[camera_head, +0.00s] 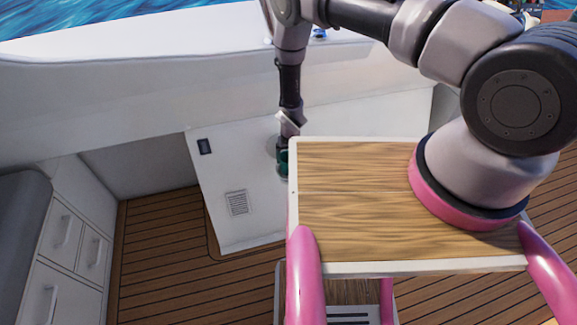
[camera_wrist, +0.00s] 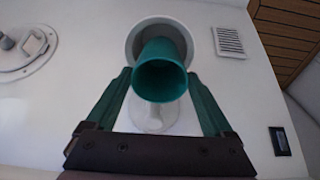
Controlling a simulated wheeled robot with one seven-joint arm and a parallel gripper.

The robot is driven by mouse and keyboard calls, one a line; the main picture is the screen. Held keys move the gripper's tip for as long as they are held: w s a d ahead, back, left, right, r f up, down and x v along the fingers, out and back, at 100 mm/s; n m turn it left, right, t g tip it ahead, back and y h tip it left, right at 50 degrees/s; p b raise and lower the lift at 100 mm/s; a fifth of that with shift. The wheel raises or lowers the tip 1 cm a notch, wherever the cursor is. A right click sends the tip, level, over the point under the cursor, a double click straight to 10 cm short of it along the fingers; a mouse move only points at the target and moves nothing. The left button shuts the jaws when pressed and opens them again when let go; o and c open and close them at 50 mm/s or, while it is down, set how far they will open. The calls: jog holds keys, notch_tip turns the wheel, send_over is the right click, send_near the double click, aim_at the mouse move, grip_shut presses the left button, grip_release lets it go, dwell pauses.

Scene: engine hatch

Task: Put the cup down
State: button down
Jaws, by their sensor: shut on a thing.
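A teal cup (camera_wrist: 160,82) is between the two fingers of my gripper (camera_wrist: 159,80) in the wrist view, its round opening facing the camera. The green fingers lie along both sides of it, and my gripper is shut on it. In the head view my gripper (camera_head: 284,160) hangs down at the left edge of my wooden-topped deck, in front of a white slanted panel. Only a small teal patch shows there, and I cannot tell cup from fingers. The deck edge hides part of it.
The white panel (camera_head: 228,205) carries a vent grille (camera_head: 237,203), a dark switch plate (camera_head: 205,146) and a pale round fitting (camera_wrist: 134,45) behind the cup. A white drawer cabinet (camera_head: 62,260) stands at the left. Plank floor (camera_head: 155,245) lies open between cabinet and panel.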

jog(key=shift+d+f, duration=0.1)
jog(key=shift+f, duration=2.15)
jog(key=shift+f, duration=0.15)
grip_release()
notch_tip(320, 180, up, 12)
jog(key=s, duration=0.1)
jog(key=shift+s+d, duration=0.25)
jog(key=shift+s, duration=0.1)
